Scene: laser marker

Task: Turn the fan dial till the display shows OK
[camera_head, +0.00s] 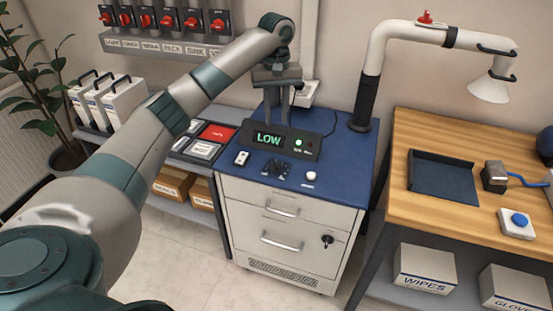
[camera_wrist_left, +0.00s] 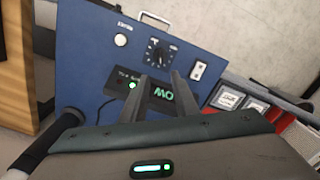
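The black display box (camera_head: 282,149) stands on the blue cabinet top and reads LOW in green, with a green light beside it. The display also shows upside down in the left wrist view (camera_wrist_left: 160,94). The black fan dial (camera_head: 277,170) lies in front of the box; its pointer shows in the left wrist view (camera_wrist_left: 157,50). My left gripper (camera_head: 279,108) is above and behind the display box, its fingers apart and nothing between them. It is clear of the dial. In the left wrist view the fingertips (camera_wrist_left: 160,80) overlap the display box. My right gripper is not in view.
A white rocker switch (camera_head: 241,158) is left of the dial and a white round button (camera_head: 310,176) right of it. A black and white fume arm (camera_head: 367,100) rises at the cabinet's back right. A wooden bench (camera_head: 475,135) stands to the right.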

